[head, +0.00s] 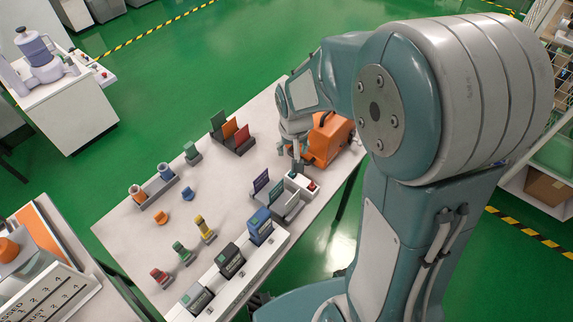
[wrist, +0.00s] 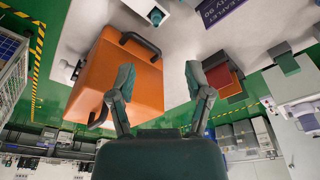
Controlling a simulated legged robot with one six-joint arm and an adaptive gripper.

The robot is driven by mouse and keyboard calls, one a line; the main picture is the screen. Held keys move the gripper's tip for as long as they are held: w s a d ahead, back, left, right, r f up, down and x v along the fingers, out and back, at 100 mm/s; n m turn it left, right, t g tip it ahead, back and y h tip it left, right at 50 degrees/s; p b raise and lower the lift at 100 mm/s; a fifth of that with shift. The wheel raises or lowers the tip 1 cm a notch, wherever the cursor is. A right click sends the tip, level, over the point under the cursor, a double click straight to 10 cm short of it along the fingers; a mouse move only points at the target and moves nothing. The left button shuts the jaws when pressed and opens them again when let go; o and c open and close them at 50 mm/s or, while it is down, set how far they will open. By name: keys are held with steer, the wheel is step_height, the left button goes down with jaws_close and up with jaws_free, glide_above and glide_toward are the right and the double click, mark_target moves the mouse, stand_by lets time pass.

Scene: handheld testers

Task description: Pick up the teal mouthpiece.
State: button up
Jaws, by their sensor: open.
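In the head view my gripper (head: 298,162) points down over the table's far right part, close to the orange case.
The orange case (head: 327,138) stands close to my gripper. A rack of coloured panels (head: 232,137) and a green block on a dark base (head: 192,153) are left. Several testers stand along the front tray (head: 243,283). An orange piece (head: 160,218) and a blue piece (head: 187,193) lie mid-table.

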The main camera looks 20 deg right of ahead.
step_height(320, 180, down, 3)
steer(key=w, duration=0.2)
glide_above(292, 175)
steer(key=f, duration=0.5)
steer(key=shift+a+f, duration=0.15)
steer(key=shift+a, duration=0.25)
steer(key=f, duration=0.1)
steer(key=d+f, duration=0.1)
steer(key=f, duration=0.2)
steer(key=shift+w+d+f, duration=0.15)
steer(key=shift+w+f, duration=0.05)
steer(key=shift+w, duration=0.15)
steer(key=shift+f, duration=0.3)
steer(key=shift+w, duration=0.1)
steer(key=c, duration=0.8)
